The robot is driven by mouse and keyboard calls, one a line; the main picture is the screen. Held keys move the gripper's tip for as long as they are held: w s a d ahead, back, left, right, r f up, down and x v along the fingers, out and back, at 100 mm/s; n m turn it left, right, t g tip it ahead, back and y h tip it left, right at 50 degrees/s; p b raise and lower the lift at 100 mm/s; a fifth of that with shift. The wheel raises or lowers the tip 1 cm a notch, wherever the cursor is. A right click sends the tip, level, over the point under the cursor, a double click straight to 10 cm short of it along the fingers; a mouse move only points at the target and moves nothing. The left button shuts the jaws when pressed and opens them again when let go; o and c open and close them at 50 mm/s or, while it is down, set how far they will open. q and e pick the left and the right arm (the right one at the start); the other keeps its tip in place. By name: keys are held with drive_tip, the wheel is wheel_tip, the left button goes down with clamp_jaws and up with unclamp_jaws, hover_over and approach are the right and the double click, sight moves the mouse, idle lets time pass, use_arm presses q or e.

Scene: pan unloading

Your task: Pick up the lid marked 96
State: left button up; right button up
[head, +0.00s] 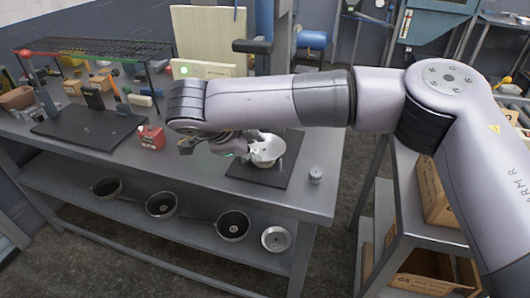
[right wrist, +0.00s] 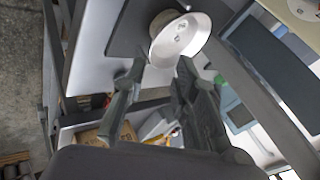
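A shiny, round, lid-like metal piece (head: 268,150) sits on a dark mat (head: 245,172) at the right of the table. It also shows in the right wrist view (right wrist: 172,45), pale and dish-shaped with small marks in its centre; I cannot read a number. My right gripper (head: 240,147) is at its left side in the head view. In the right wrist view its two dark fingers (right wrist: 160,72) are apart with nothing between them, and the piece lies just beyond the tips. Contact cannot be told. My left gripper is not in view.
A small metal cylinder (head: 315,176) stands near the table's right edge. Several pans, including one (head: 160,205), and a metal disc (head: 275,239) are on the lower shelf. A shelf with cardboard boxes (head: 436,190) stands right.

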sight(266, 158)
drive_tip(key=shift+x, duration=1.15)
drive_tip(key=x, duration=0.3)
drive_tip(key=shift+s+d+f, duration=0.2)
drive_tip(key=shift+f, duration=0.25)
drive_tip(key=shift+w+d+f, duration=0.15)
drive_tip(key=shift+w+f, duration=0.1)
drive_tip(key=shift+w, duration=0.05)
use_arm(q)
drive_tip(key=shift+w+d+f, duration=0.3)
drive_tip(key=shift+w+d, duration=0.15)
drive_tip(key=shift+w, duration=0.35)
use_arm(e)
drive_tip(key=shift+c, duration=0.2)
drive_tip(key=shift+s, duration=0.1)
drive_tip(key=shift+c, duration=0.7)
drive_tip(key=c, duration=0.4)
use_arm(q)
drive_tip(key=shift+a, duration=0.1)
use_arm(e)
clamp_jaws()
